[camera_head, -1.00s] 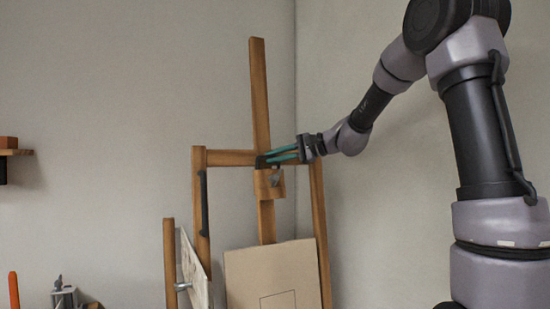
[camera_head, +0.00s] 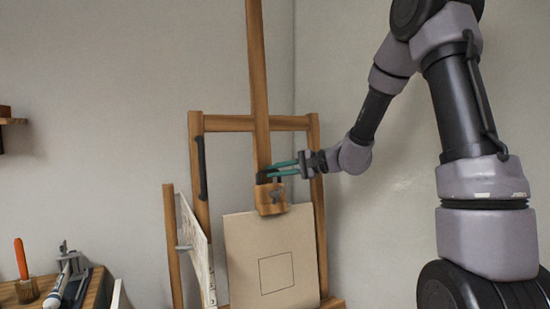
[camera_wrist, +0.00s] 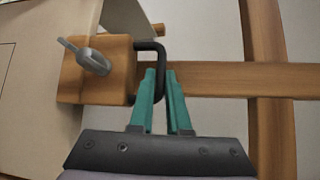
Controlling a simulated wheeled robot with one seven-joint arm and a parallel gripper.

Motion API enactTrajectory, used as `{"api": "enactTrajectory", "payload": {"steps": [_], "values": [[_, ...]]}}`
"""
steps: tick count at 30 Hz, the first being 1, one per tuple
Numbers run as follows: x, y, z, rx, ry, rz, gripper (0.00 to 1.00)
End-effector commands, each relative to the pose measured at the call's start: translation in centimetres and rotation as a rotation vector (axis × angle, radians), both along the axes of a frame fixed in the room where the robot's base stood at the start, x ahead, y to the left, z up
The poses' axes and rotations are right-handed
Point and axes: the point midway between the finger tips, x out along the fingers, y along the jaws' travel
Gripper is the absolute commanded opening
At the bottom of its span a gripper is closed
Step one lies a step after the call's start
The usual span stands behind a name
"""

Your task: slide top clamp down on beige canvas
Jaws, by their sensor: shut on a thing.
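The top clamp is a wooden block (camera_head: 270,200) with a metal wing screw and a black handle, on the easel's central mast (camera_head: 259,90). The beige canvas (camera_head: 243,257), with a square outline drawn on it, stands upright on the easel below. In the head view the clamp's lower part overlaps the canvas's top edge; whether it presses on it I cannot tell. My gripper (camera_head: 271,170) comes from the right, its teal fingers shut on the black handle. In the wrist view the fingertips (camera_wrist: 160,74) straddle the handle's bar (camera_wrist: 160,52), beside the clamp block (camera_wrist: 97,82).
The easel's crossbar (camera_head: 228,123) and right post (camera_head: 319,215) stand close to my gripper. Another canvas (camera_head: 195,245) leans at the left, side-on.

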Motion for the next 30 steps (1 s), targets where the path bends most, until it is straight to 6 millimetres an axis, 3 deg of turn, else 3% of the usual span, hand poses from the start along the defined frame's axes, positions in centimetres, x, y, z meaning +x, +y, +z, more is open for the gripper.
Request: {"api": "enactTrajectory", "payload": {"steps": [8,9,20,23,30], "values": [[0.0,-0.1,0.0,0.0,-0.001,-0.001,0.0],[0.0,-0.1,0.0,0.0,-0.001,-0.001,0.27],[-0.1,-0.3,0.1,0.0,-0.002,-0.002,0.27],[-0.4,-1.3,0.4,0.001,-0.002,-0.002,0.27],[-2.4,-5.6,1.5,0.0,-0.002,-0.005,0.27]]}}
